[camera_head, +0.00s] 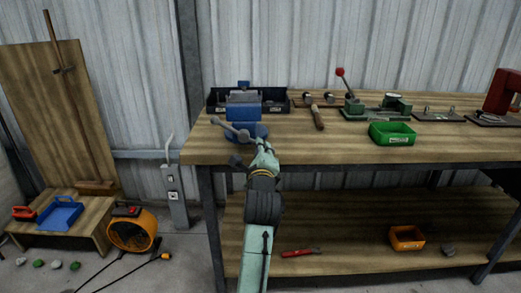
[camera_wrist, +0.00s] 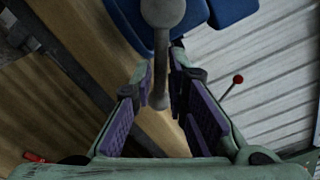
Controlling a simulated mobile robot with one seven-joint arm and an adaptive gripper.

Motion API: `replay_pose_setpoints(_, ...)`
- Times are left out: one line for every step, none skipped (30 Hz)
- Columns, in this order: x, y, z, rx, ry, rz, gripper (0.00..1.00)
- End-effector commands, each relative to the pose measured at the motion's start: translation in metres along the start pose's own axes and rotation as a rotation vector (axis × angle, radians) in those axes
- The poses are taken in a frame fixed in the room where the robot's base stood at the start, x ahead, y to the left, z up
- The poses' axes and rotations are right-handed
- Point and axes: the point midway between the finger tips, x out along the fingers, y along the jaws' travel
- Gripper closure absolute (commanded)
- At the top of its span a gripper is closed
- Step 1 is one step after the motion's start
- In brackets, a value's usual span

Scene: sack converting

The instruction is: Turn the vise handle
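The blue vise (camera_head: 243,108) is mounted at the left front of the workbench. Its grey bar handle (camera_head: 228,126) slants down to the right across its front. My gripper (camera_head: 260,147) is at the bench's front edge, close to the handle's lower right end. In the wrist view the handle (camera_wrist: 161,55) runs down from a round knob, and its lower end shows between the purple-padded fingers of my gripper (camera_wrist: 163,88). The fingers are apart, with gaps visible beside the bar. I cannot tell whether either finger touches it. Part of the blue vise (camera_wrist: 210,12) shows above.
A dark bin (camera_head: 273,97) stands behind the vise. A hammer (camera_head: 317,116), a green bin (camera_head: 391,133) and a red-knobbed press (camera_head: 375,107) are to its right. The workbench (camera_head: 335,146) has a lower shelf below. An orange heater (camera_head: 132,232) stands on the floor at left.

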Motion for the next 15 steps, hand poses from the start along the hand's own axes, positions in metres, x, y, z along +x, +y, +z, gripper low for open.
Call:
replay_pose_setpoints(0.0002,0.0014,-0.0014,0.0,0.002,0.002,0.82)
replay_pose_setpoints(0.0003,0.0011,-0.0012,0.0,0.002,0.001,0.8)
replay_pose_setpoints(0.0003,0.0008,-0.0009,0.0,0.001,0.001,0.78)
replay_pose_setpoints(0.0004,0.0006,-0.0007,0.001,0.001,0.0,0.76)
replay_pose_setpoints(0.0004,0.0003,-0.0004,0.001,0.0,0.0,0.74)
replay_pose_setpoints(0.0004,0.0001,-0.0002,0.001,0.0,-0.001,0.71)
replay_pose_setpoints(0.0005,-0.0001,0.0,0.001,-0.001,-0.001,0.69)
replay_pose_setpoints(0.0005,-0.0003,0.0001,0.001,-0.001,-0.002,0.68)
replay_pose_setpoints(0.0005,-0.0004,0.0003,0.001,-0.001,-0.002,0.68)
replay_pose_setpoints(0.0006,-0.0006,0.0004,0.001,-0.002,-0.002,0.68)
replay_pose_setpoints(0.0006,-0.0007,0.0006,0.002,-0.002,-0.003,0.68)
replay_pose_setpoints(0.0006,-0.0008,0.0007,0.002,-0.002,-0.003,0.68)
replay_pose_setpoints(0.0006,-0.0009,0.0008,0.002,-0.002,-0.003,0.68)
replay_pose_setpoints(0.0006,-0.0009,0.0009,0.002,-0.003,-0.003,0.68)
replay_pose_setpoints(0.0006,-0.001,0.0009,0.002,-0.003,-0.003,0.68)
